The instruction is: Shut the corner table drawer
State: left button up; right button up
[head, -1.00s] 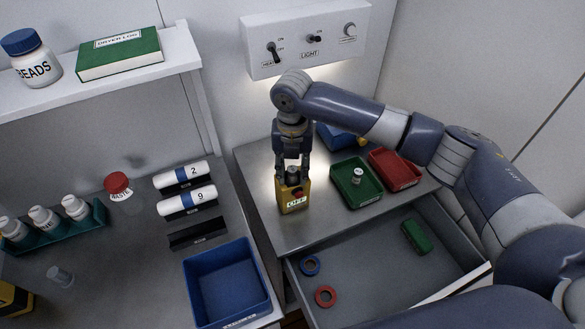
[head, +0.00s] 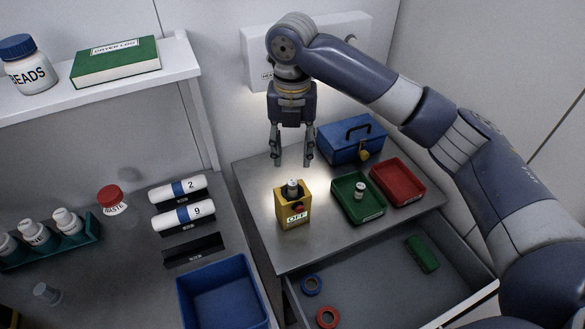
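The corner table (head: 262,215) is grey metal and stands right of the workbench. Its drawer (head: 370,292) is pulled out toward the bottom of the head view. Part of the drawer front is hidden by my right arm. My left gripper is not in view.
On the table stand a green tray (head: 343,207) with a small vial, a red tray (head: 398,183) and a blue padlocked case (head: 350,142). The workbench at left holds a blue bin (head: 222,295) and several bottles. A wall switch panel (head: 258,60) is partly hidden by my arm.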

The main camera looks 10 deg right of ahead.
aim_at(375, 283)
jog(key=k+j, duration=1.65)
